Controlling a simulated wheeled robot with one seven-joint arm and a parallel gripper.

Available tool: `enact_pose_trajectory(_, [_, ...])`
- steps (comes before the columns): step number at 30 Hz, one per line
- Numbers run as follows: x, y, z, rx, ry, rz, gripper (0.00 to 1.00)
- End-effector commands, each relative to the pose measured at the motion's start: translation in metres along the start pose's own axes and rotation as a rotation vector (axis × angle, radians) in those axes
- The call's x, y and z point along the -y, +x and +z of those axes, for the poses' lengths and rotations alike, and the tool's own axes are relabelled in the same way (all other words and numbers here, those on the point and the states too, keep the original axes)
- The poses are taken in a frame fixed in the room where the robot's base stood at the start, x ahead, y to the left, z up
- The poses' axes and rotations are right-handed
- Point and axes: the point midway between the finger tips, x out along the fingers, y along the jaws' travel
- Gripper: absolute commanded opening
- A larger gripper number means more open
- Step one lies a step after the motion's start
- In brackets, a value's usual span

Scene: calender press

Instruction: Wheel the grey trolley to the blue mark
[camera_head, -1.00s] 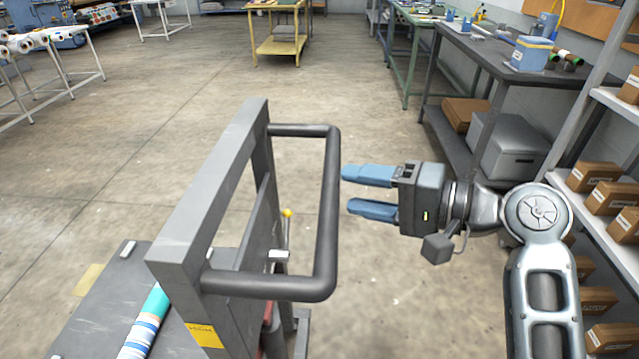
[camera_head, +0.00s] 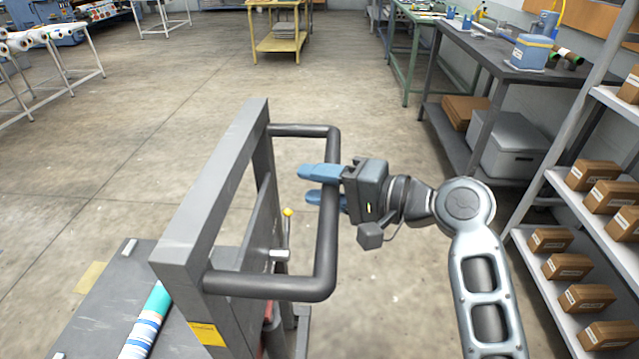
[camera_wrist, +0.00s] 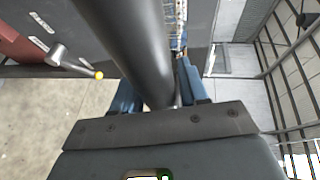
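The grey trolley (camera_head: 190,235) stands close in front of me at the lower left, with a dark tubular handle (camera_head: 325,245) on its right side. My gripper (camera_head: 322,185) is at the upright bar of that handle, with one blue finger on each side of it. In the wrist view the bar (camera_wrist: 135,50) runs between the fingers, with a thin gap at the right finger. The fingers look open around the bar; contact is partly hidden. A striped roll (camera_head: 147,325) lies on the trolley deck (camera_head: 90,320). No blue floor mark shows.
A shelf with brown boxes (camera_head: 590,210) stands close on the right. A dark workbench (camera_head: 490,60) with a grey bin (camera_head: 510,145) below is at the right back. A yellow table (camera_head: 278,45) stands far back. Open concrete floor (camera_head: 130,130) lies ahead and left.

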Motion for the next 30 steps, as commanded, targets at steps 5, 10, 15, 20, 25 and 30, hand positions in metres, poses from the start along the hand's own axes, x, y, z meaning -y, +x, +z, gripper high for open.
enact_pose_trajectory(5, [0.000, 0.000, 0.000, 0.000, 0.000, 0.000, 0.26])
enact_pose_trajectory(10, [0.000, 0.000, 0.000, 0.000, 0.000, 0.000, 0.10])
enact_pose_trajectory(15, [0.000, 0.000, 0.000, 0.000, 0.001, 0.000, 0.00])
enact_pose_trajectory(20, [-0.001, 0.000, 0.000, 0.000, 0.001, 0.001, 0.00])
enact_pose_trajectory(25, [0.000, 0.003, 0.002, 0.001, 0.001, 0.001, 0.00])
enact_pose_trajectory(30, [0.005, 0.019, 0.009, 0.005, 0.001, 0.000, 0.00])
